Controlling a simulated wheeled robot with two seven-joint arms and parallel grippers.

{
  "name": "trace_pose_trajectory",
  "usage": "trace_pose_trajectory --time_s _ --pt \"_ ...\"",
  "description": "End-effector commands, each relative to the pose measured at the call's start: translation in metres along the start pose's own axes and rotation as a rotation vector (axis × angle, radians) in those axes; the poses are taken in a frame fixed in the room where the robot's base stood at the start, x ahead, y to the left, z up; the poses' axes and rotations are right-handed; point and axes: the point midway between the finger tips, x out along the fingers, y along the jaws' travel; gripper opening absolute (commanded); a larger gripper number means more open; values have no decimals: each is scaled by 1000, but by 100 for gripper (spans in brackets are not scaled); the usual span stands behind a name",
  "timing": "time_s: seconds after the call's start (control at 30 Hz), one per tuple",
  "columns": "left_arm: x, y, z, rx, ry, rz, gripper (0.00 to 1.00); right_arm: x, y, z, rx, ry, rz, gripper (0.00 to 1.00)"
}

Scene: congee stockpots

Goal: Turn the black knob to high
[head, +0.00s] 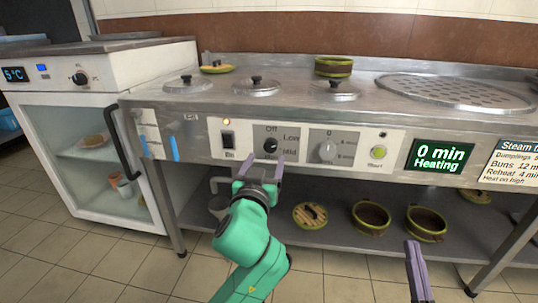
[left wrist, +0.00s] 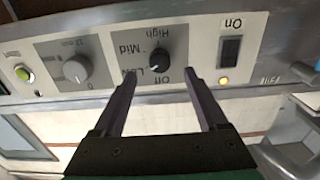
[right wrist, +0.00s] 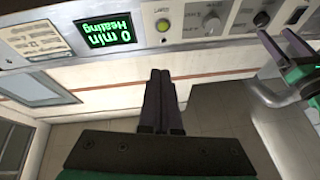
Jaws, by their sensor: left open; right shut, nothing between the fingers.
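The black knob (head: 270,145) is on the stove's front panel, with Off, Low and Mid labels around it. It also shows upside down in the left wrist view (left wrist: 155,61), where High is readable too. I cannot clearly tell which label its pointer faces. My left gripper (head: 260,171) is open in front of the panel. In the left wrist view its fingertips (left wrist: 160,80) lie to either side of the knob and a little below it in the picture, with nothing held. My right gripper (right wrist: 159,76) is shut and empty, away from the panel.
A black On switch (head: 228,140) with a lit lamp is left of the knob. A grey timer knob (head: 327,150), a green start button (head: 379,152) and a display reading 0 min Heating (head: 440,157) are to the right. Bowls (head: 371,217) stand on the lower shelf.

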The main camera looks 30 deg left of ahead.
Motion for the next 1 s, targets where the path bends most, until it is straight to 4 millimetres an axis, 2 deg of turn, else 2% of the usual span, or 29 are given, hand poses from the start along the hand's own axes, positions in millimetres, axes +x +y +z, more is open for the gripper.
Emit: trace_pose_trajectory --time_s 0.2,0.33,0.5,0.7,0.77,0.8,0.9,1.0 --pt "34 1 2 2 1 0 75 20 -3 -54 -43 172 -26 0" --pt "47 1 1 1 0 1 75 26 -5 -79 -61 249 -37 0" --pt "54 0 1 0 0 1 75 28 -7 -92 -71 288 -43 0" --pt "54 0 1 0 -1 1 75 29 -7 -92 -71 288 -44 0" --pt "54 0 1 0 -1 1 52 29 -7 -92 -71 288 -44 0" --pt "54 0 1 0 -1 1 37 29 -7 -92 -71 287 -43 0" --pt "54 0 1 -1 -1 1 0 29 -7 -92 -71 287 -43 0" --pt "54 0 1 0 -1 1 0 29 -7 -92 -71 286 -43 0"
